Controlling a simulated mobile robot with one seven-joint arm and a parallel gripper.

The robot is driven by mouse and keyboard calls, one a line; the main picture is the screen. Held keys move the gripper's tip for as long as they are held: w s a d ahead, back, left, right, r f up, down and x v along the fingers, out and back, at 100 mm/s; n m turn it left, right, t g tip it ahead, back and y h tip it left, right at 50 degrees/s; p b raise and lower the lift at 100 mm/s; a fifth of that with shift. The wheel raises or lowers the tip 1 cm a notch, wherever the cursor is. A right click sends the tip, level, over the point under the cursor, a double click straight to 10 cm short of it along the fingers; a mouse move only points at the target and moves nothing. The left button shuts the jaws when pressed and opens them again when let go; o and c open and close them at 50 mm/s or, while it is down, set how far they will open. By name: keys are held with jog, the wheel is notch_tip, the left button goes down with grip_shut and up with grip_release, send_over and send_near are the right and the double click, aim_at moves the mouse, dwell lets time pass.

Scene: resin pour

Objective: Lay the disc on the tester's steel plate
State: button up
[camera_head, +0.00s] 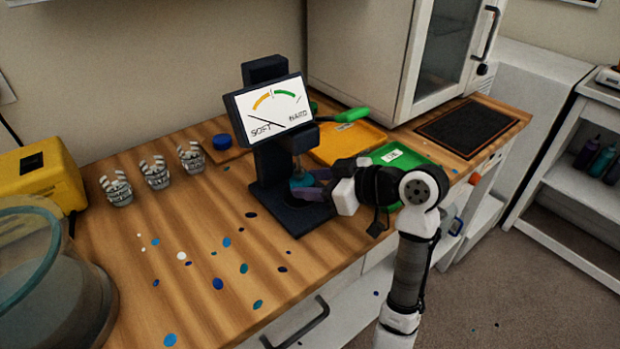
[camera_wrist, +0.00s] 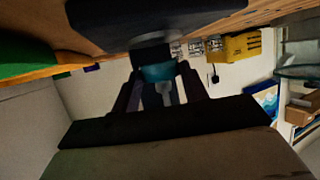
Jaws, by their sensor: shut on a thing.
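The tester (camera_head: 270,160) is a black stand with a SOFT/HARD dial, its needle toward SOFT. Its dark base (camera_head: 300,222) stands on the wooden bench. My gripper (camera_head: 308,189) reaches in from the right, low over the base, shut on a teal disc (camera_head: 302,180). The disc shows between my fingers in the wrist view (camera_wrist: 160,72), which is upside down, beside a short dark round part of the tester (camera_wrist: 150,53). The plunger is over the disc. The steel plate is mostly hidden by disc and fingers; I cannot tell whether the disc touches it.
Several striped cups (camera_head: 156,173) stand at the left of the bench. Blue and teal spots dot the bench front.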

jog(key=shift+w+a+r+p, duration=0.1)
jog(key=shift+w+a+p, duration=0.15)
jog(key=shift+a+p, duration=0.1)
jog(key=shift+f, duration=0.2)
jog(key=shift+f, duration=0.15)
jog(key=shift+f+b, duration=0.5)
jog(key=shift+b, duration=0.2)
jog(key=o, duration=1.1)
jog(key=shift+c, duration=0.2)
jog(key=shift+r, duration=0.1)
jog(key=shift+r+p, duration=0.25)
jog(key=shift+p, duration=0.05)
jog(key=b+v, duration=0.1)
jog(key=v, duration=1.1)
jog(key=shift+r, duration=0.4)
